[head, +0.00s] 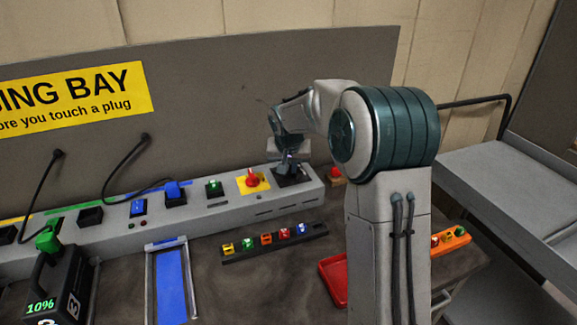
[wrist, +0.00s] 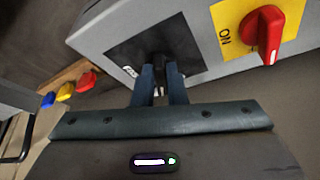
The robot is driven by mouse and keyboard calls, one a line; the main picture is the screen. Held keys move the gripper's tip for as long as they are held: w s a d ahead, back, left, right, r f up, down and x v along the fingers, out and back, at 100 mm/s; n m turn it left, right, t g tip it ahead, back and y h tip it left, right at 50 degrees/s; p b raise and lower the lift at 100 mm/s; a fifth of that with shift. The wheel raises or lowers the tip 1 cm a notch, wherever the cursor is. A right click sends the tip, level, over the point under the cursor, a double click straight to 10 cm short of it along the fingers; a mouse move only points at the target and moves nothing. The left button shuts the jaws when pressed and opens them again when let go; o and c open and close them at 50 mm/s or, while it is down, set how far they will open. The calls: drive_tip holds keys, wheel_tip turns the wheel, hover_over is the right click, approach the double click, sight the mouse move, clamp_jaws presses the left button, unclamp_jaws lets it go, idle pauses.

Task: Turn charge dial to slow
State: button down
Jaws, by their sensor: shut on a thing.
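The charge dial's black plate (head: 302,180) is at the right end of the long grey console. It also shows in the wrist view (wrist: 125,50), with a small white mark partly visible at its edge. My gripper (head: 289,165) is over this plate in the head view. In the wrist view my gripper (wrist: 160,68) has its two fingers close together, shut on the dark dial (wrist: 157,58) at the plate. The fingers hide most of the dial, so I cannot tell which setting it points to.
A red switch on a yellow plate (head: 253,179) sits just left of the dial; it also shows in the wrist view (wrist: 264,35). A black rack (head: 265,252) of coloured pieces lies in front. A red tray (head: 333,278) is partly behind my arm. A battery (head: 55,285) stands left.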

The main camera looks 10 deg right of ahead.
drive_tip(key=n+y+p, duration=0.1)
drive_tip(key=n, duration=0.1)
drive_tip(key=d+n+y+p, duration=0.1)
drive_tip(key=n, duration=0.1)
drive_tip(key=shift+r+n, duration=0.1)
drive_tip(key=shift+n, duration=0.3)
idle(0.4)
drive_tip(key=c, duration=1.5)
unclamp_jaws()
drive_tip(key=shift+o, duration=0.2)
drive_tip(key=a+v, duration=0.1)
drive_tip(key=v, duration=1.2)
drive_tip(key=shift+s+d+r+b, duration=0.3)
drive_tip(key=shift+d+b, duration=0.1)
drive_tip(key=shift+d, duration=0.1)
